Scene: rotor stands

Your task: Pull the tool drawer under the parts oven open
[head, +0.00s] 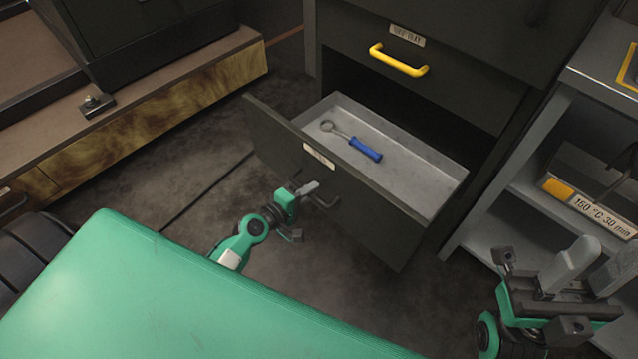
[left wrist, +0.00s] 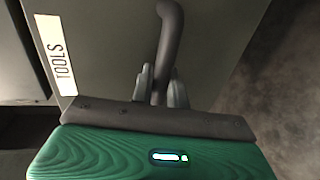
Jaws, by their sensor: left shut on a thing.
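The tool drawer (head: 365,212) stands pulled well out of the dark cabinet under the parts oven. Its grey inside shows, with a blue-handled ring wrench (head: 362,148) lying in it. Its front bears a label, which reads TOOLS (left wrist: 62,66) in the left wrist view. My left gripper (head: 312,194) is at the drawer front, shut on the dark bar handle (head: 330,203); in the left wrist view the handle (left wrist: 170,40) runs between the two fingers (left wrist: 159,88). My right gripper (head: 592,272) is at the lower right, open and empty, away from the drawer.
Above the drawer is a closed dark front with a yellow handle (head: 399,62). A grey shelf unit (head: 516,200) with a sign reading 150 °C 30 min (head: 590,207) stands at the right. A low wooden bench (head: 130,125) is at the left.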

